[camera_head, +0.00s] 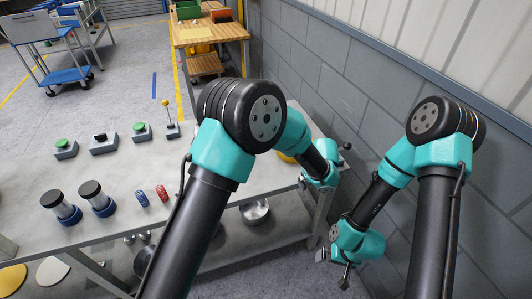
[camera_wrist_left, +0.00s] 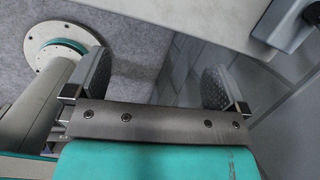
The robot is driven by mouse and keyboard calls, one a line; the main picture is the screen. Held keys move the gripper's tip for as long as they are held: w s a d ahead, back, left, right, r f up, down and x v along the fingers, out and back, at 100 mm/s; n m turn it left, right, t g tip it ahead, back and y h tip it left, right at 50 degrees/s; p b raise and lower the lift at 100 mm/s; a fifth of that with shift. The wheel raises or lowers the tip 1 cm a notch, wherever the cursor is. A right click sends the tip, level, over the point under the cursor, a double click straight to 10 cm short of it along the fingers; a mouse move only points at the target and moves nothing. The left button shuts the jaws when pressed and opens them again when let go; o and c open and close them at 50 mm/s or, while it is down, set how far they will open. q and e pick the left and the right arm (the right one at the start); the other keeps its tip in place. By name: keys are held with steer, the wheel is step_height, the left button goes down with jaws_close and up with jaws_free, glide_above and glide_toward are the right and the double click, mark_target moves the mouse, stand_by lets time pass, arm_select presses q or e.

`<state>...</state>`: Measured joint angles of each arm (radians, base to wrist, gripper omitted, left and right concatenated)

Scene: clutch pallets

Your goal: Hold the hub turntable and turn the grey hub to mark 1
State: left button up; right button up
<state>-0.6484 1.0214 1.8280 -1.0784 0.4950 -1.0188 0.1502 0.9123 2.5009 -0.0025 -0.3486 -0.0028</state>
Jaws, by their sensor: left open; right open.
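I cannot make out the hub turntable or the grey hub in either view; my left arm covers part of the table in the head view. My left gripper shows in the left wrist view (camera_wrist_left: 157,78) with its two pads wide apart and nothing between them. In the head view it is at the right end of the table and partly hidden by its own arm. My right gripper (camera_head: 332,269) hangs low beside the wall, to the right of the table, open and empty.
The grey table (camera_head: 115,174) carries green-button boxes (camera_head: 65,148), black-capped cylinders (camera_head: 97,198), a red coil (camera_head: 162,192) and a blue coil (camera_head: 141,198). A yellow item (camera_head: 286,157) is mostly hidden behind my left arm. A metal bowl (camera_head: 255,212) is on the lower shelf. The block wall (camera_head: 350,100) is close at right.

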arm_select(q)
steer(key=w+a+m+y, duration=0.1)
steer(key=w+m, duration=0.1)
steer(key=w+a+r+m+t+y, duration=0.1)
steer(key=w+a+m, duration=0.1)
steer(key=m, duration=0.1)
steer(key=w+a+r+m+t, duration=0.1)
steer(key=a+m, duration=0.1)
steer(key=m, duration=0.1)
steer(key=shift+w+y, duration=0.4)
steer(key=w+a+m+t+y, duration=0.1)
steer(key=a+m+t+y, duration=0.1)
steer(key=a, duration=0.1)
steer(key=w+a+m+t+y, duration=0.2)
steer(key=a, duration=0.2)
steer(key=w+a+m+t+y, duration=0.2)
steer(key=a, duration=0.2)
steer(key=shift+r+y, duration=0.1)
steer(key=shift+y, duration=0.3)
steer(key=shift+a+r+m+t+y, duration=0.1)
steer(key=shift+a+m+t+y, duration=0.2)
steer(key=shift+a+m+t, duration=0.15)
steer(key=shift+s+a+m+t+y, duration=0.1)
steer(key=shift+a+m+t+y, duration=0.1)
steer(key=shift+m+t, duration=0.3)
steer(key=shift+s+a+m+t+y, duration=0.1)
steer(key=shift+m+t+y, duration=0.15)
steer(key=shift+t, duration=0.4)
steer(key=shift+w+r, duration=0.1)
steer(key=shift+w, duration=0.05)
